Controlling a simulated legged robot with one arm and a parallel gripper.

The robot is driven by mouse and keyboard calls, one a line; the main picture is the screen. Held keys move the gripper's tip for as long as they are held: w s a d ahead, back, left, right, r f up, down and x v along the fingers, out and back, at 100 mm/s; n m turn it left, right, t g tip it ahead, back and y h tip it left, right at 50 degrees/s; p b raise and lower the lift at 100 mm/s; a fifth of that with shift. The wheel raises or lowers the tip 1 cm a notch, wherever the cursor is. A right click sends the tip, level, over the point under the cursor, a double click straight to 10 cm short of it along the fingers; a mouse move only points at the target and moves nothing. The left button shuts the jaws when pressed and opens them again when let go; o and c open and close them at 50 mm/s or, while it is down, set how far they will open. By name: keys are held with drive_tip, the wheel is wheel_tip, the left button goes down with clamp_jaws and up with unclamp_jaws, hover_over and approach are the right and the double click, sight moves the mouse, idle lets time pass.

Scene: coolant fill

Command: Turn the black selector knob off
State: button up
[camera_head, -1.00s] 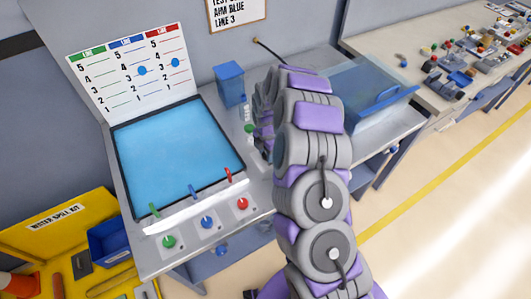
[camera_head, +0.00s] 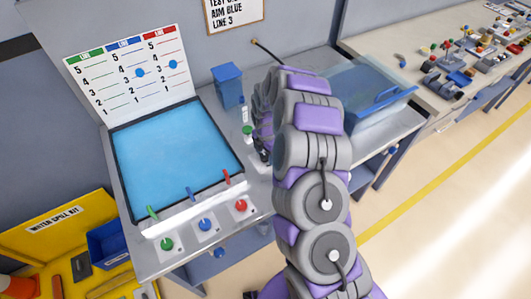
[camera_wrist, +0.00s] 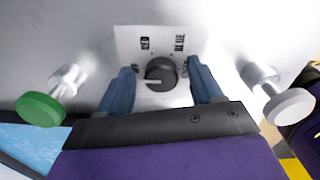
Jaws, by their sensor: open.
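The black selector knob (camera_wrist: 161,73) sits on a pale label plate (camera_wrist: 125,42) in the wrist view. Its white pointer line points left. The word BLUE is printed at the plate's upper right; the other labels are too small to read. My gripper (camera_wrist: 161,79) is open, with one blue finger on each side of the knob. A gap shows at the left finger; I cannot tell whether the right finger touches. In the head view my arm hides the knob and most of the gripper.
A green-capped valve (camera_wrist: 42,108) and a white-capped one (camera_wrist: 290,106) flank the fingers closely. In the head view, green (camera_head: 167,244), blue (camera_head: 205,225) and red (camera_head: 241,206) knobs line the bench front.

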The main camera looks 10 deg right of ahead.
sight(266, 154)
drive_tip(key=shift+a+r, duration=0.1)
drive_tip(key=shift+a+r, duration=0.1)
drive_tip(key=shift+r, duration=0.25)
wheel_tip(266, 154, up, 16)
drive_tip(key=p, duration=0.1)
drive_tip(key=shift+r+p, duration=0.25)
drive_tip(key=shift+p, duration=0.15)
